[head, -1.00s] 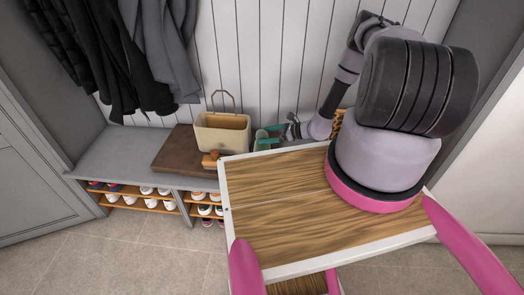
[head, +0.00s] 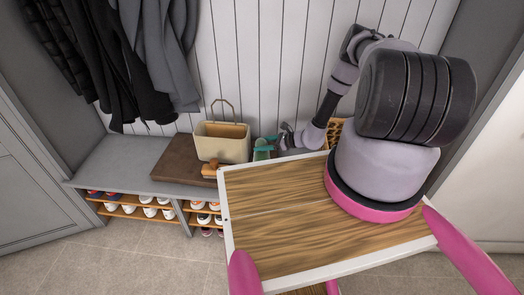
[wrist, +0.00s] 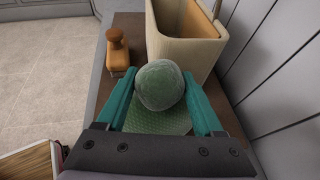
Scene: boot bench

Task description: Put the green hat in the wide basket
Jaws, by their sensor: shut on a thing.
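The green hat (wrist: 160,88) has a rounded crown and a flat textured brim. My gripper (wrist: 159,78), with teal fingers, is shut on it, one finger on each side. In the head view my gripper (head: 268,146) and the hat (head: 261,151) are small, just right of a cream basket. This cream basket (head: 221,148) has an upright handle and an open top, and stands on the bench. It also shows in the wrist view (wrist: 185,50), just beyond the hat. A wicker basket (head: 335,130) is partly hidden behind my arm. I cannot tell which is the wide one.
An orange-brown brush (head: 209,169) with a knob handle lies in front of the cream basket on a brown board (head: 180,160). Grey bench top (head: 115,160) to the left is clear. Shoes (head: 150,211) fill the shelves below. Coats (head: 150,60) hang above; a panelled wall stands behind.

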